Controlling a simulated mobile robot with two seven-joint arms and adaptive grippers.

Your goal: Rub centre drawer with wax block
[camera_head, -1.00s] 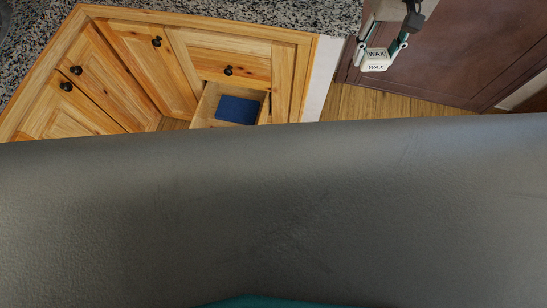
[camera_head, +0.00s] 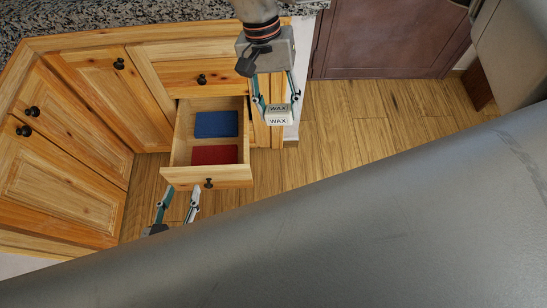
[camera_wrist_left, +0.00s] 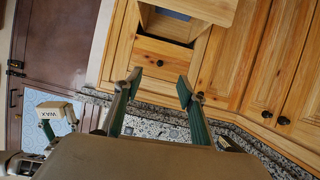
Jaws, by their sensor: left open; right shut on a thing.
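The centre drawer (camera_head: 179,130) is pulled open below a closed drawer front (camera_head: 210,72) and holds a blue thing (camera_head: 216,124) and a red thing (camera_head: 214,154). My right gripper (camera_head: 276,104) is shut on the wax block (camera_head: 279,122), a pale block lettered WAX, held in the air right of the drawer and apart from it in the picture. The block also shows in the left wrist view (camera_wrist_left: 46,116). My left gripper (camera_head: 178,192) is open and empty, just below the drawer's front and knob (camera_head: 209,183); its two fingers also show apart in the left wrist view (camera_wrist_left: 158,88).
Wooden cabinet doors (camera_head: 72,132) with dark knobs stand left of the drawer, under a speckled stone counter (camera_head: 130,14). A brown door (camera_head: 385,40) is at the back right. The wooden floor (camera_head: 350,130) is clear. A large grey surface fills the lower right.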

